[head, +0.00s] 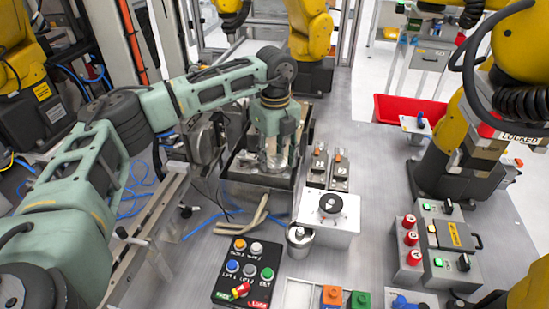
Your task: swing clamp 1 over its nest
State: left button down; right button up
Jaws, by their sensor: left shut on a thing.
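My left gripper (275,163) reaches in from the left on a green-grey arm and points down over a dark metal fixture (252,179) with a raised frame. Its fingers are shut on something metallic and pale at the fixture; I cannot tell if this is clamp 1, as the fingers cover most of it. The nest under the fingers is largely hidden. Two small metal units with orange tops stand just right of the fixture, a left one (317,168) and a right one (339,173) that seems marked 2. My right gripper does not show.
A white box with a black dial (330,205) and a metal cup (299,238) stand in front of the fixture. A black button panel (244,272) is nearer. Yellow arms, a red bin (400,108) and a grey control box (440,250) are to the right.

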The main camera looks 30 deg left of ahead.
aim_at(274, 161)
pick_arm(q)
jog(key=c, duration=1)
grip_release()
jog(key=shift+a, duration=0.15)
jog(key=shift+c, duration=0.2)
jog(key=shift+r, duration=0.1)
notch_tip(274, 161, up, 12)
